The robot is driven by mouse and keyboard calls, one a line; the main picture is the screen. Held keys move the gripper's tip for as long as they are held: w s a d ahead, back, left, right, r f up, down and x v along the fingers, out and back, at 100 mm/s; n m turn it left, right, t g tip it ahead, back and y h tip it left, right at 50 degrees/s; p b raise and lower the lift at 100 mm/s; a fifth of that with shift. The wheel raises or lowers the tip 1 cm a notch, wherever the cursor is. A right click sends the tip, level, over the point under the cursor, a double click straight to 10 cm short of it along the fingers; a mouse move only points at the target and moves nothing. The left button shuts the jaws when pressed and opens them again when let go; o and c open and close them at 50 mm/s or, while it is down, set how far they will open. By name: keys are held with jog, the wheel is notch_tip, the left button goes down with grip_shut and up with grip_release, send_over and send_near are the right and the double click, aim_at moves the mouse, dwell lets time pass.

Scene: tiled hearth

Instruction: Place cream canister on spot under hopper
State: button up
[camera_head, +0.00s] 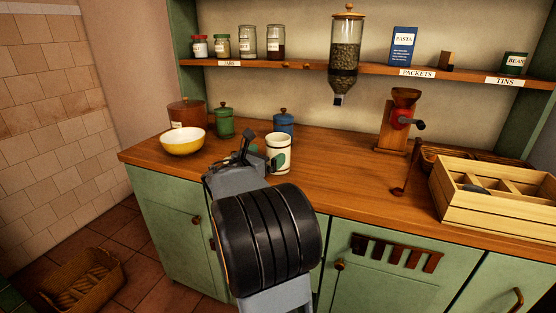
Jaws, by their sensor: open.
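The cream canister (278,143) stands upright on the wooden counter, with a dark green patch low on its front; no lid shows on it. The hopper (345,60), a clear tube full of dark beans with a wooden lid, hangs at the shelf with its spout above the counter. The bare counter (335,147) lies beneath it; I cannot make out a marked spot there. My gripper (246,150) is open just left of the canister. My own arm hides part of the counter in front, and I cannot tell whether the fingers touch the canister.
A yellow bowl (183,143), a rust canister (186,112), a green canister (223,121) and a blue canister (284,122) stand close by. The shelf (310,67) overhangs the back.

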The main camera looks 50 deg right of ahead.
aim_at(277, 148)
jog(key=shift+w+d+b, duration=0.15)
jog(key=shift+d+b, duration=0.3)
jog(key=shift+d, duration=2.5)
jog(key=shift+c, duration=0.2)
jog(key=c, duration=0.9)
jog(key=shift+r, duration=0.1)
jog(key=shift+c, duration=0.2)
